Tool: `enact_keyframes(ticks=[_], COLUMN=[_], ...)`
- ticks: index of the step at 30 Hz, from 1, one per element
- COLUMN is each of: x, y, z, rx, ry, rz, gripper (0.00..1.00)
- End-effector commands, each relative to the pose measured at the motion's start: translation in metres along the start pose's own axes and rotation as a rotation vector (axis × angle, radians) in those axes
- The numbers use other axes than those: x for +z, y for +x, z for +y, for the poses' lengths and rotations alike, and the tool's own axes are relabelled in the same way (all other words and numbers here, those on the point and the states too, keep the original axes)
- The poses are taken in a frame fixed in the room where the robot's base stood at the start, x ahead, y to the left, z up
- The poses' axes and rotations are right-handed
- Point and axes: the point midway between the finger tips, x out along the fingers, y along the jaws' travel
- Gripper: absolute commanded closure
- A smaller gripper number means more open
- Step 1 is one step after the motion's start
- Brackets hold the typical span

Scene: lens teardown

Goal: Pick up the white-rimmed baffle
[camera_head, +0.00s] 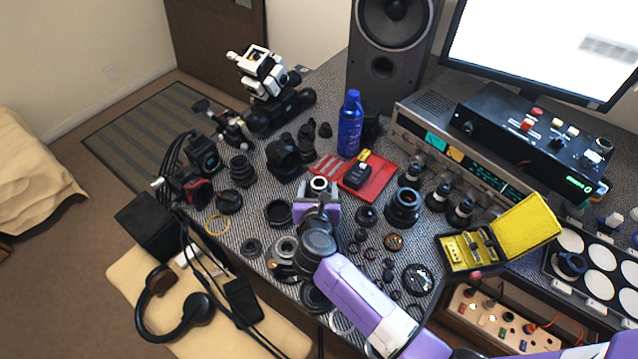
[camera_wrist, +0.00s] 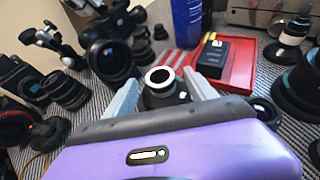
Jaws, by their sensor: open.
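The white-rimmed baffle (camera_wrist: 160,75) shows in the wrist view as a white ring with a dark centre, on top of a dark round part. It also shows in the head view (camera_head: 319,184), just beyond my purple gripper, near the middle of the table. My gripper (camera_wrist: 161,84) is open, with one pale finger to the left of the dark part and one to the right. The ring lies between the fingertips. I cannot tell whether either finger touches the part. The lower side of the part is hidden behind my gripper's body.
A red tray (camera_head: 371,192) with a black box (camera_head: 357,176) stands close to the right, and a blue bottle (camera_head: 350,124) behind it. A black camera body (camera_head: 284,158) is to the left. Several dark lens parts crowd the striped table around my gripper.

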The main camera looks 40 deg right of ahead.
Motion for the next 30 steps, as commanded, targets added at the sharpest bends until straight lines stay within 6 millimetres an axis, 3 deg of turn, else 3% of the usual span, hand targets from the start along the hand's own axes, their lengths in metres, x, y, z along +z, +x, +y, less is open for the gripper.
enact_keyframes(ticks=[3, 13, 23, 30], x=[0.000, 0.000, 0.003, 0.031], y=[0.000, -0.001, -0.002, -0.013], z=[0.000, 0.000, 0.000, 0.000], rx=[0.000, 0.000, -0.001, 0.001], ry=[0.000, 0.000, 0.002, 0.004], rz=[0.000, 0.001, 0.000, -0.001], gripper=[0.35, 0.99, 0.99, 0.99])
